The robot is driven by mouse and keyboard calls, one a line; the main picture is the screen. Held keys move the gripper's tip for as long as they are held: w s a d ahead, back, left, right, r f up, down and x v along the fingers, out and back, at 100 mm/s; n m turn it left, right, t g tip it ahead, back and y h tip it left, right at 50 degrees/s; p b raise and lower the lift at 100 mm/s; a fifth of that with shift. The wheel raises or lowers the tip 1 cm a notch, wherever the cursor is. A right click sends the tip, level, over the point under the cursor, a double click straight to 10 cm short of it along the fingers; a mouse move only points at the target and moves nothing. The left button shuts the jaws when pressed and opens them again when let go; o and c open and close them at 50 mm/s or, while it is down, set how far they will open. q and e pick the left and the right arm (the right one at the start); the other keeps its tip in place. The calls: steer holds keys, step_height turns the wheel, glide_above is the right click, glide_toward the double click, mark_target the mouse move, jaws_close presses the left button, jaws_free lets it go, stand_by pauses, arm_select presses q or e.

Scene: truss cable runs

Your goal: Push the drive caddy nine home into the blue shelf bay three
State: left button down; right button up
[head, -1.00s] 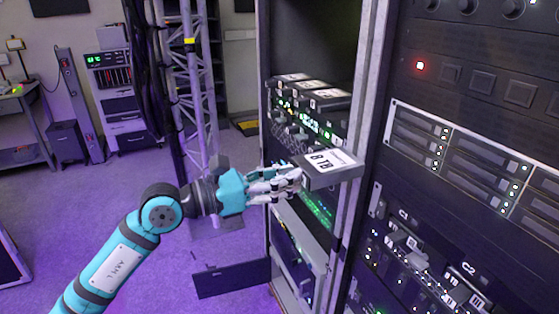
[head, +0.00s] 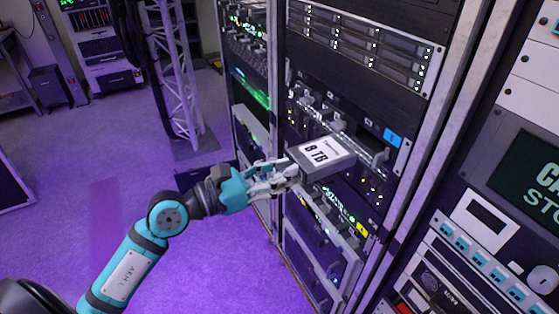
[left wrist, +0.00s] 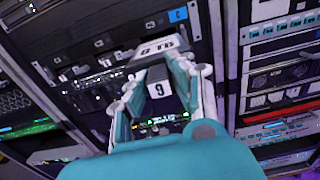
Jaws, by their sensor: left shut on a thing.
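The drive caddy (head: 328,163) is a grey box with a white "8 TB" label on top. In the left wrist view its front face (left wrist: 159,91) bears a "9". My left gripper (head: 287,172) is shut on the caddy's near end and holds it level in front of the middle rack. The blue shelf (head: 398,158) carries a blue tag at its right end; that tag also shows in the left wrist view (left wrist: 178,14). My right gripper is not in view.
A yellow-tagged shelf (head: 361,230) lies below the caddy, and a drive array (head: 360,45) sits above. Rack posts (head: 425,125) stand to the right. A truss column with dark cables (head: 172,75) stands to the left. The purple floor at left is largely clear.

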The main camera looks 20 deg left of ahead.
mark_target(308, 163)
arm_select(q)
steer(key=shift+s+d, duration=0.15)
steer(key=shift+d, duration=0.05)
steer(key=shift+w+d+f+p, duration=0.1)
steer(key=shift+w+d+p, duration=0.1)
steer(key=shift+w+p, duration=0.45)
steer(key=shift+x, duration=1)
steer(key=shift+w+d, duration=0.4)
steer(key=shift+w, duration=0.1)
steer(key=shift+w+d+f+p, duration=0.1)
steer(key=shift+w+d+p, duration=0.3)
steer(key=shift+w, duration=0.1)
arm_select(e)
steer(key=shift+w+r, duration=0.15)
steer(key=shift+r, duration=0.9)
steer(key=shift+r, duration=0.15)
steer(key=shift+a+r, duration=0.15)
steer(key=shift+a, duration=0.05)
arm_select(q)
steer(key=shift+w+d+p, duration=0.1)
steer(key=shift+w+p, duration=0.05)
steer(key=shift+p, duration=0.15)
